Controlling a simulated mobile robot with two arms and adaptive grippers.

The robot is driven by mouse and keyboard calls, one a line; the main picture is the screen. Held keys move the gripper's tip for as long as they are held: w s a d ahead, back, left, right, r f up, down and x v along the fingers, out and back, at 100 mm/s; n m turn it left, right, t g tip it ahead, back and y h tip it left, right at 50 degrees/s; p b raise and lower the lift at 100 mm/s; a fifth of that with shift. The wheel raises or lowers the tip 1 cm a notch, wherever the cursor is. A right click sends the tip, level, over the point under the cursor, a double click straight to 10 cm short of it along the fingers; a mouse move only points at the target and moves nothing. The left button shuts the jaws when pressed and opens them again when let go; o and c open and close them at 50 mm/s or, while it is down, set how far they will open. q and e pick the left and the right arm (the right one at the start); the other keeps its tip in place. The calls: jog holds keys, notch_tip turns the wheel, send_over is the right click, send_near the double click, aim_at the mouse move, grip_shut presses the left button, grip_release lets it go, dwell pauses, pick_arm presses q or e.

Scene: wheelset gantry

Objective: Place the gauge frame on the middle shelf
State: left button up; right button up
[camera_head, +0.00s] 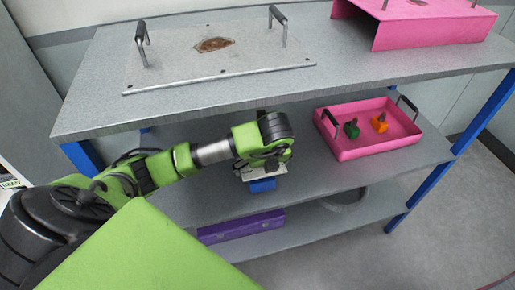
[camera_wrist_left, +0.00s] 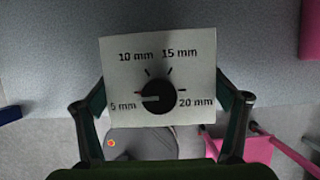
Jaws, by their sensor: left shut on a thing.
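The gauge frame (camera_head: 263,184) is partly hidden under my left gripper (camera_head: 265,163) in the head view; a pale plate and a blue part show below the fingers. In the left wrist view the gauge frame (camera_wrist_left: 158,60) shows a white face marked 5, 10, 15 and 20 mm around a black knob. My left gripper (camera_wrist_left: 162,112) is shut on it, a finger at each side. The grey middle shelf (camera_head: 315,180) lies around and below it; I cannot tell whether they touch. My right gripper is not in view.
A pink tray (camera_head: 371,153) with green and orange knobbed pieces stands right on the middle shelf. The top shelf (camera_head: 95,108) overhangs the arm and carries a handled plate (camera_head: 220,67) and a pink box (camera_head: 425,32). A purple block (camera_head: 241,226) lies on the lower shelf.

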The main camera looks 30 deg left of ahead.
pick_arm(q)
jog(key=shift+w+a, duration=1.15)
jog(key=shift+a, duration=0.1)
jog(key=shift+w+a+r+p, duration=0.1)
jog(key=shift+w+a+p, duration=0.15)
jog(key=shift+a+p, duration=0.1)
jog(key=shift+w+a+f+p, duration=0.65)
jog(key=shift+w+a+f, duration=0.15)
jog(key=shift+w+a, duration=0.3)
jog(key=shift+s, duration=0.1)
jog(key=o, duration=1.2)
jog(key=shift+f, duration=0.15)
jog(key=shift+o, duration=0.2)
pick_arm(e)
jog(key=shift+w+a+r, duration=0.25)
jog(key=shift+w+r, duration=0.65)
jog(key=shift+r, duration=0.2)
